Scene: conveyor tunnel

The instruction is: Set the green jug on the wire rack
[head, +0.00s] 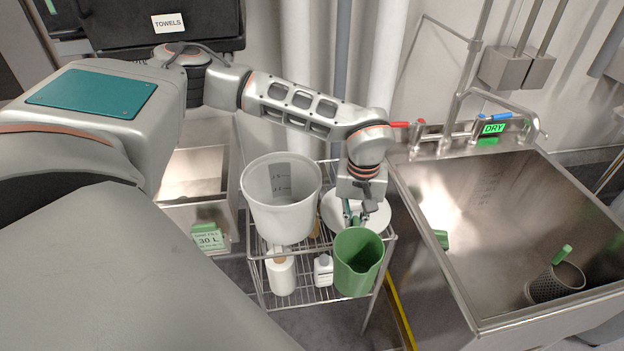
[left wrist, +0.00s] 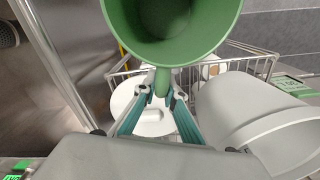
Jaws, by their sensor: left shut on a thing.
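The green jug (head: 358,264) is upright with its mouth open toward the head camera, at the front right corner of the wire rack (head: 262,256). My left gripper (head: 352,216) is shut on the jug's handle. In the left wrist view the fingers (left wrist: 158,98) pinch the green handle, and the jug's body (left wrist: 172,28) fills the top. The jug covers part of the rack's front edge; whether its base touches the rack is hidden. My right gripper is not in view.
A white bucket (head: 281,205) stands on the left of the rack's top. A round white lid-like thing (head: 374,219) lies behind the gripper. A white bottle (head: 323,270) and a roll (head: 281,275) are lower down. A steel sink (head: 480,215) is at right, holding a dark mesh cup (head: 556,284).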

